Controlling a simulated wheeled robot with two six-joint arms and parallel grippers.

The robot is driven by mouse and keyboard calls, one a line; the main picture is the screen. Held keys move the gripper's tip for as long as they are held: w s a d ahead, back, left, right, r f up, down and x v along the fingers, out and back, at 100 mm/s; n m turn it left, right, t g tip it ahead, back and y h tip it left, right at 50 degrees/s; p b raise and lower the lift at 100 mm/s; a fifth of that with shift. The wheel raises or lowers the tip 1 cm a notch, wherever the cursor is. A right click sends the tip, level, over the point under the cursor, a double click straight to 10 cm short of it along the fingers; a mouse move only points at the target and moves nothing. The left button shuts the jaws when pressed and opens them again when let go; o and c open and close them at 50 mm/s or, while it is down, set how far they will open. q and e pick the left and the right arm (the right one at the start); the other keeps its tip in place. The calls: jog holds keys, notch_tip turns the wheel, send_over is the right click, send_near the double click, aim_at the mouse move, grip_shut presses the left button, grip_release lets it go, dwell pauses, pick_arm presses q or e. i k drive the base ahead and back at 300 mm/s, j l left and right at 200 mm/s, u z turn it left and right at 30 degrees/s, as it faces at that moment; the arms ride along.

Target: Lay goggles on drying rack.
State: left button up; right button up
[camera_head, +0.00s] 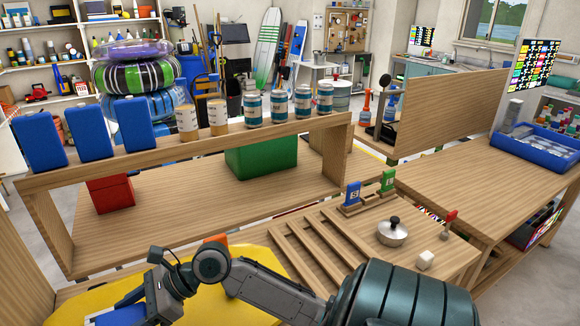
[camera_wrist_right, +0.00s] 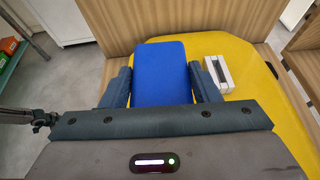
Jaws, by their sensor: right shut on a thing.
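My right gripper (camera_wrist_right: 157,82) is shut on a blue block (camera_wrist_right: 158,68), with one dark finger on each side of it. In the head view my right gripper (camera_head: 128,302) is low at the left, over the yellow surface (camera_head: 220,300), and the blue block (camera_head: 118,316) shows at the bottom edge. A slatted wooden rack (camera_head: 300,247), possibly the drying rack, lies on the table right of the gripper; its visible slats look bare. I cannot make out goggles for certain in either view. My left gripper is not in view.
A wooden shelf frame (camera_head: 200,145) carries several blue blocks and cans on top. Inside it are a red box (camera_head: 110,194) and a green box (camera_head: 262,155). A white slotted piece (camera_wrist_right: 217,75) lies on the yellow surface.

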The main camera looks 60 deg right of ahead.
aim_at(348, 259)
jog(key=z, duration=1.45)
jog(key=i+j+z, duration=0.1)
jog(key=i+z, duration=0.15)
jog(key=z, duration=0.15)
jog(key=i+j+z, duration=0.15)
jog(key=z, duration=0.2)
jog(key=i+j, duration=0.05)
